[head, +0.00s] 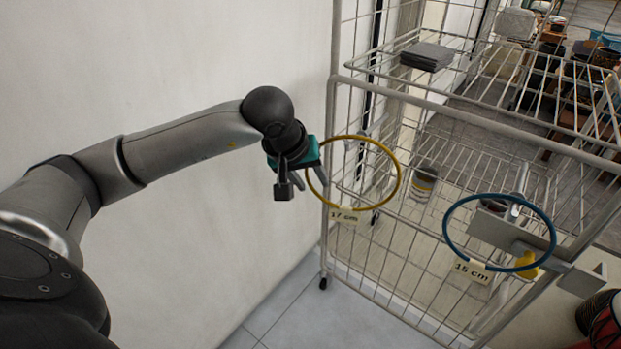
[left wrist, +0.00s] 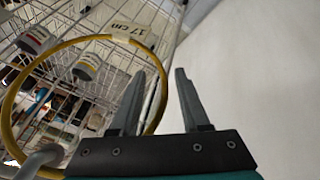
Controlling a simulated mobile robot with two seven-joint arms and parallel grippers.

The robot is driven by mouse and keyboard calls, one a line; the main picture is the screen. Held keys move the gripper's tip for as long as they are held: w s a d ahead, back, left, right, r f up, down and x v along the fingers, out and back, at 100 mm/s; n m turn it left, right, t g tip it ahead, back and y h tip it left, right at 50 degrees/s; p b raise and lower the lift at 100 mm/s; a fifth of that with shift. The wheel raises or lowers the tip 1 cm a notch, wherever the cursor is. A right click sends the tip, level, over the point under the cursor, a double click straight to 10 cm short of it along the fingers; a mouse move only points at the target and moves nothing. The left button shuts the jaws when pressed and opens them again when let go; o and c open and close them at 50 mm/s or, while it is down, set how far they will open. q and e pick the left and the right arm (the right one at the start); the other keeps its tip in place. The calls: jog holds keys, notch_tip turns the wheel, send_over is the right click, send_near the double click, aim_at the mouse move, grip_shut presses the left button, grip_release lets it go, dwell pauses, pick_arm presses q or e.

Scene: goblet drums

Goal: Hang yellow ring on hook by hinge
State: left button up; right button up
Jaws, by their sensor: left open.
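The yellow ring (head: 400,180) with a "17 cm" tag (head: 343,215) is at the left side of the wire rack's front in the head view. Its top is at a grey hook (head: 364,135) near the left upright. It appears to hang there, though the contact is small in view. The left wrist view shows the ring (left wrist: 13,92) passing by a grey rod (left wrist: 40,158). My left gripper (head: 311,184) is open at the ring's left side. In the left wrist view the ring's edge shows between the fingers (left wrist: 161,72). My right gripper is out of view.
A blue ring (head: 447,222) with a "15 cm" tag (head: 470,267) is at the rack's right, by a grey bracket (head: 495,228). Cans (head: 423,183) stand inside. A white wall (head: 180,60) is at left.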

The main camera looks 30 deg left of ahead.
pick_arm(q)
jog(key=shift+s+r, duration=0.1)
jog(key=shift+r, duration=0.15)
jog(key=p+v, duration=0.5)
jog(key=v, duration=0.9)
jog(key=shift+r, duration=0.35)
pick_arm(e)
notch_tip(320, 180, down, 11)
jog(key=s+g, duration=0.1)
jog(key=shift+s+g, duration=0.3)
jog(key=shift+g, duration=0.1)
pick_arm(q)
jog(key=shift+s, duration=0.1)
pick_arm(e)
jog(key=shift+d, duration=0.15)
